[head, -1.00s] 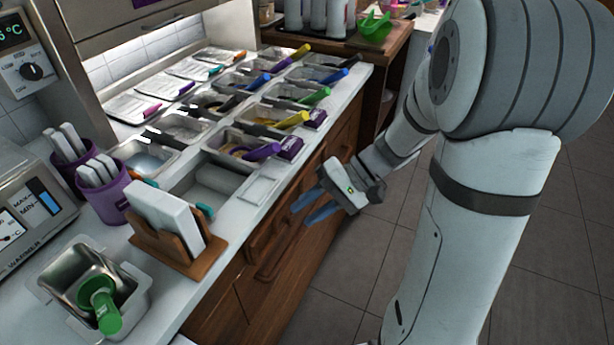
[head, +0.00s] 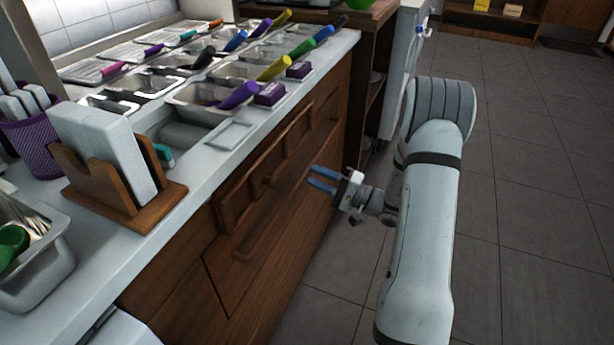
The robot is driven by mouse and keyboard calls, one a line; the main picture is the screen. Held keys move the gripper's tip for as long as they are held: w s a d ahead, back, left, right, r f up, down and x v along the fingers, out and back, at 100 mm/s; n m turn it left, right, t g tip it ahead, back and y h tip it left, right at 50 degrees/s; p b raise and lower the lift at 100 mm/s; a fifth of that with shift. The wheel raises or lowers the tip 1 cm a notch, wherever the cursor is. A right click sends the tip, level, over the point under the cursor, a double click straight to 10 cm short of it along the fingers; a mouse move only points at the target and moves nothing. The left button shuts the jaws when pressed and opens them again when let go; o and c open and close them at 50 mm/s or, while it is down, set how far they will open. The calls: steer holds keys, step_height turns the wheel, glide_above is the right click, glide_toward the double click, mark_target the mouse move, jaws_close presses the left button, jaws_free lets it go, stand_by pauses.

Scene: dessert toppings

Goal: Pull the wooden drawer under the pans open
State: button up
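The wooden drawer (head: 247,190) is in the cabinet front under the counter with the pans. My gripper (head: 311,176) is to the right of the knob and apart from the cabinet front. Its two blue fingers are spread with a gap between them, empty, pointing left toward the drawer front. The metal pans (head: 212,97) sit in the counter above, several with coloured-handled utensils.
A wooden napkin holder (head: 120,205) stands near the counter edge (head: 222,150), with a purple cup (head: 38,145) behind it. A long wooden ledge or handle lies lower on the cabinet front. The tiled floor (head: 530,200) at right is open.

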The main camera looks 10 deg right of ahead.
mark_target(307, 170)
steer(key=shift+x, duration=1.85)
jaws_close()
